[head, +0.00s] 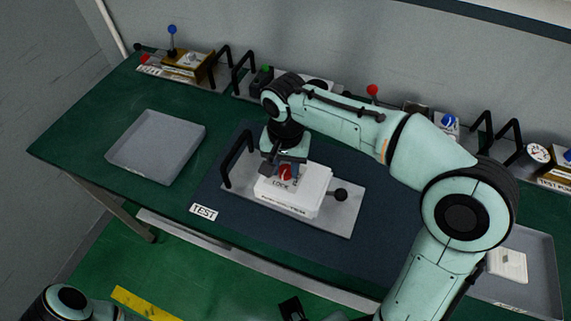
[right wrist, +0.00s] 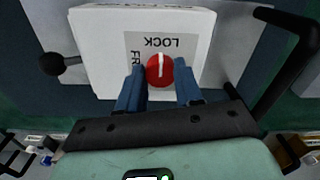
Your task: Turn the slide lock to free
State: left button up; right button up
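The slide lock is a round red knob (right wrist: 159,70) with a white line, on a white box-shaped unit (right wrist: 93,45). In the right wrist view the line stands upright, pointing to the upside-down word LOCK; letters FR show to the left, the rest covered by a finger. In the head view the knob (head: 286,172) sits behind LOCK on the white unit (head: 312,190). My right gripper (right wrist: 160,82) has its blue fingers on either side of the knob, with little space between; I see no clear grip.
The unit sits on a grey plate (head: 345,215) with a black handle (head: 237,158) at left and a black ball knob (head: 340,195) at right. An empty grey tray (head: 157,146) is left. A TEST label (head: 204,212) lies in front. Fixtures and handles line the back.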

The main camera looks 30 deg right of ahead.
pick_arm(q)
jog(key=shift+r, duration=0.1)
pick_arm(e)
jog(key=n+p, duration=0.1)
jog(key=n, duration=0.3)
jog(key=n+p, duration=0.2)
jog(key=n, duration=0.3)
jog(key=n+p, duration=0.1)
jog(key=n, duration=0.3)
jog(key=shift+d+n, duration=0.15)
jog(key=shift+n, duration=0.25)
pick_arm(q)
jog(key=w+r+p, duration=0.1)
jog(key=w+r, duration=0.2)
jog(key=r, duration=0.2)
jog(key=shift+r, duration=0.35)
pick_arm(e)
jog(key=shift+n, duration=2)
jog(key=o, duration=1.1)
jog(key=shift+c, duration=0.2)
